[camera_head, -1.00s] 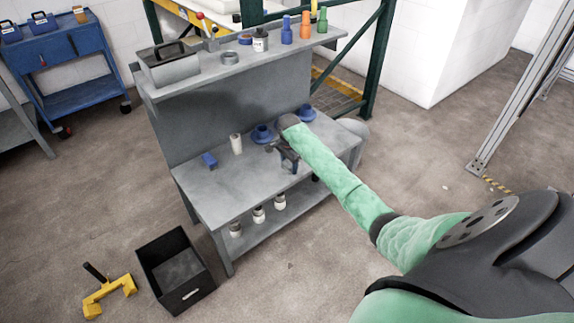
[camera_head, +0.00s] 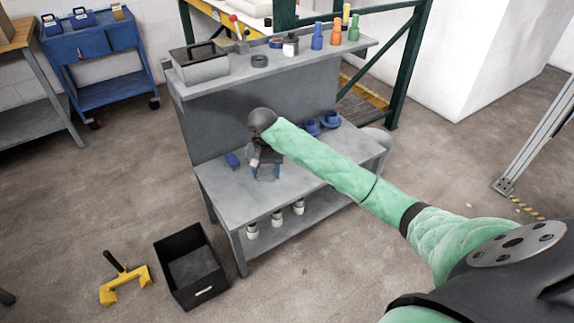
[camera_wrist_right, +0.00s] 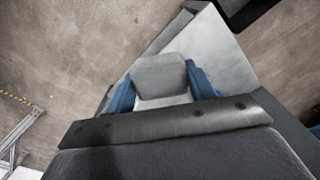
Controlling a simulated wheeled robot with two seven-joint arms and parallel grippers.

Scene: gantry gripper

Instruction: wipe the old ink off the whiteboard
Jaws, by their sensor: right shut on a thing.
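My right gripper (camera_head: 266,172) is over the left half of the grey workbench top (camera_head: 232,203). In the right wrist view its blue fingers stand on both sides of a pale grey thing (camera_wrist_right: 160,78), and it is shut on this. What the thing is cannot be told. My gripper and wrist cover the place of a white cylinder seen earlier. A plain grey panel (camera_head: 310,95) rises behind the bench top; no ink is clear on it. My left gripper is out of view.
Blue cups (camera_head: 329,121) stand toward the bench's right end. The upper shelf holds a grey toolbox (camera_head: 200,67) and several bottles. White jars (camera_head: 276,219) stand on the lower shelf. A black crate (camera_head: 166,248) and a yellow tool (camera_head: 127,290) are on the floor.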

